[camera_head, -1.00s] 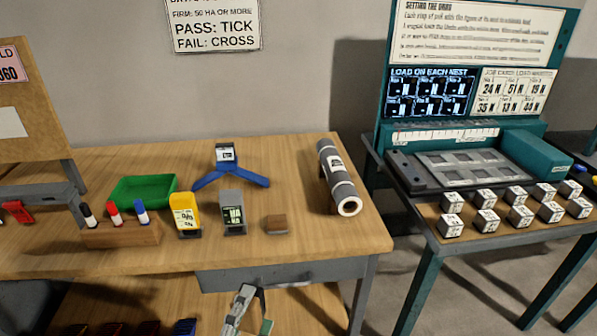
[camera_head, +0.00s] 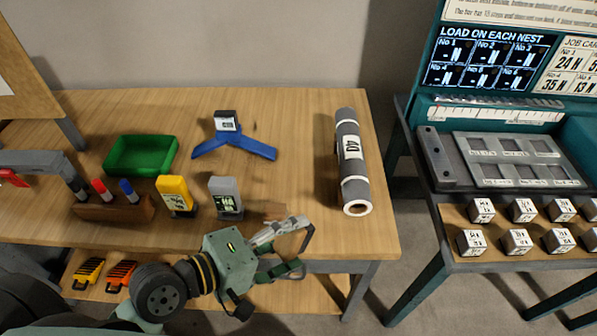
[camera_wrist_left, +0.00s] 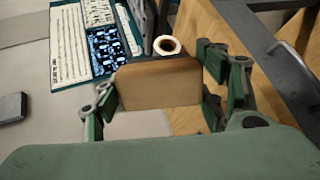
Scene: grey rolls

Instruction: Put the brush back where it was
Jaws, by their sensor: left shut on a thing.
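The brush looks like a plain brown wooden block (camera_wrist_left: 158,83). In the left wrist view it sits between the two fingers of my left gripper, which is shut on it. Most of the block is hidden there by the gripper. I cannot tell whether it touches the tabletop. My right gripper is not in view.
A grey roll (camera_head: 350,160) lies at the table's right. A grey gauge (camera_head: 226,197), a yellow gauge (camera_head: 174,195) and a pen block (camera_head: 115,211) stand to the left. A green tray (camera_head: 141,156) and a blue stand (camera_head: 232,146) are behind. Bare wood lies between gripper and roll.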

